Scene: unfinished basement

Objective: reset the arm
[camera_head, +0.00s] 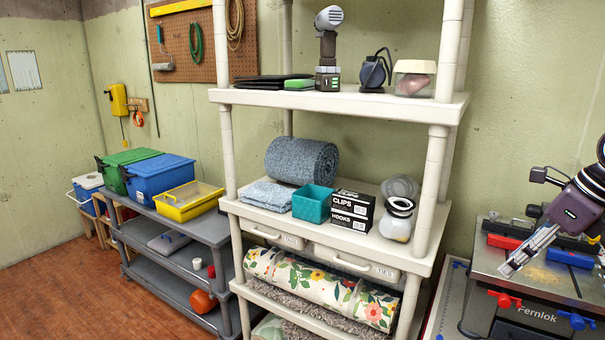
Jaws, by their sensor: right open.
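My right arm comes in from the right edge, dark purple and grey with pale metallic fingers. My right gripper (512,266) points down and to the left, above the metal top of a Fernlok machine (548,276). It is open, and I see nothing held in it. The upper part of the arm is cut off by the picture's right edge. My left gripper is not in view.
A cream shelf unit (330,101) stands left of my right gripper, holding a rolled grey rug (301,161), a teal bin (313,204) and a jar (397,222). A grey rack (186,226) with coloured bins stands farther left. Brown floor (60,295) at lower left is clear.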

